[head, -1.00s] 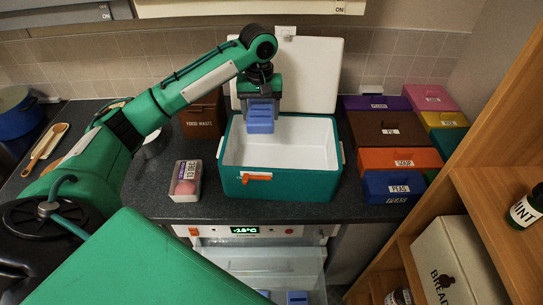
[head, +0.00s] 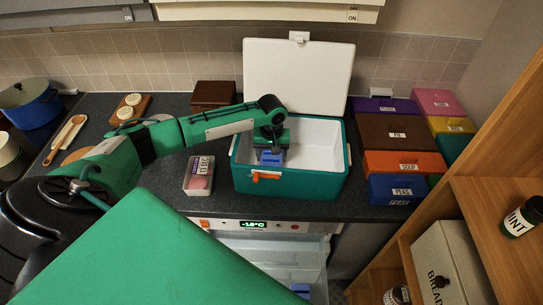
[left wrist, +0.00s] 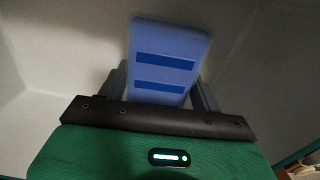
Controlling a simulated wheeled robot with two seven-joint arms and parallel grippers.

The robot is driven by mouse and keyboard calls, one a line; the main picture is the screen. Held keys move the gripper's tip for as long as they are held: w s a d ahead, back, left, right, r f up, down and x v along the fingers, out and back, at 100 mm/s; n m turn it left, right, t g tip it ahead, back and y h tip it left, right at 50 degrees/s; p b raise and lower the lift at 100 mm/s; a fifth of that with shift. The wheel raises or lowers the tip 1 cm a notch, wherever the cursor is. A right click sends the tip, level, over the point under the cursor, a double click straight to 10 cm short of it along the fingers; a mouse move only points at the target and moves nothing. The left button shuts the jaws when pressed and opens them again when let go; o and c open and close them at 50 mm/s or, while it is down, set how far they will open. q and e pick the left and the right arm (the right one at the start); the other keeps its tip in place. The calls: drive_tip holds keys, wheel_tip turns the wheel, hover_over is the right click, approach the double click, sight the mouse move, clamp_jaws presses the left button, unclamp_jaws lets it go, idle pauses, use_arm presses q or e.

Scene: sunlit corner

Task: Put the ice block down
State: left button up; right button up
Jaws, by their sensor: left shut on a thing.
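The ice block (head: 269,158) is blue and sits low inside the teal cool box (head: 290,183), near its left side. My left gripper (head: 271,147) reaches down into the box and is shut on the block. In the left wrist view the ice block (left wrist: 167,62) stands out between the two fingers of the gripper (left wrist: 163,88), with two darker blue bars on its face and pale box walls around it. I cannot tell whether the block touches the box floor. The box lid (head: 298,75) stands open at the back. My right gripper is not in view.
An open drawer (head: 272,257) with a blue block (head: 300,289) is below the counter.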

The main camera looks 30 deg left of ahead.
use_arm(q)
drive_tip(key=shift+f, duration=0.9)
drive_tip(key=shift+f, duration=0.1)
drive_tip(key=shift+f, duration=0.15)
drive_tip(key=o, duration=1.2)
wheel_tip(320, 180, up, 12)
drive_tip(key=b, duration=0.3)
drive_tip(key=shift+f+b, duration=0.25)
drive_tip(key=shift+b, duration=0.15)
drive_tip(key=shift+r, duration=0.55)
